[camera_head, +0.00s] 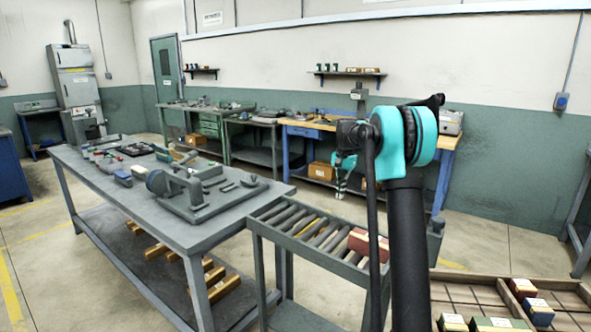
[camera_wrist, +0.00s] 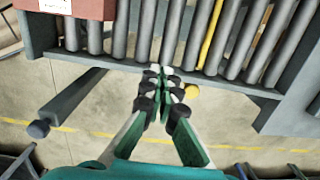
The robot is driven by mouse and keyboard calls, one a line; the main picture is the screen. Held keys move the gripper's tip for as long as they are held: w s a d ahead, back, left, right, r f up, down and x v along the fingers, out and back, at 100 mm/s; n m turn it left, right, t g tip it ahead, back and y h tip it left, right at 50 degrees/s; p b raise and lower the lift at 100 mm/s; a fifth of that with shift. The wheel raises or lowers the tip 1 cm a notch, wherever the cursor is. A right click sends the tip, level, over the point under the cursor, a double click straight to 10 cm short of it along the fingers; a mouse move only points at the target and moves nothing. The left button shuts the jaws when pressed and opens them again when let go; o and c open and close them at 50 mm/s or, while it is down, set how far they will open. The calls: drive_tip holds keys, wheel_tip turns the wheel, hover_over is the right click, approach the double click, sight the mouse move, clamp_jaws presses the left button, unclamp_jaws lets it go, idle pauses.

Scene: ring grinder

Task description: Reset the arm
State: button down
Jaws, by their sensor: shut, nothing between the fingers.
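My arm rises at the right of the head view and bends over at a teal joint. My gripper (camera_head: 341,186) hangs at its far end, pointing down beyond the roller stand (camera_head: 262,219), and looks small there. In the wrist view my gripper (camera_wrist: 162,73) has its dark fingertips together with nothing held between them. The tips overlap the near rail of the roller stand (camera_wrist: 100,62) in that picture; I cannot tell the gap in height.
A red box (camera_head: 368,243) lies on the rollers, and also shows in the wrist view (camera_wrist: 78,8). A grey workbench (camera_head: 110,189) with a fixture stands left. A divided wooden tray (camera_head: 463,293) with several blocks is at lower right. Open floor (camera_head: 500,240) lies behind it.

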drive_tip(key=s+f+n+t, duration=0.1)
drive_tip(key=s+f, duration=0.4)
drive_tip(key=s, duration=0.9)
drive_tip(key=s+d+f+n+t, duration=0.1)
drive_tip(key=s+f+n, duration=0.3)
drive_tip(key=s, duration=1)
drive_tip(key=s+f+n+t, duration=0.2)
drive_tip(key=s+f, duration=0.4)
drive_tip(key=s, duration=0.9)
drive_tip(key=shift+d+f+n+t+h, duration=0.2)
drive_tip(key=shift+d+n+t+h, duration=0.1)
drive_tip(key=shift+d+t+h, duration=0.1)
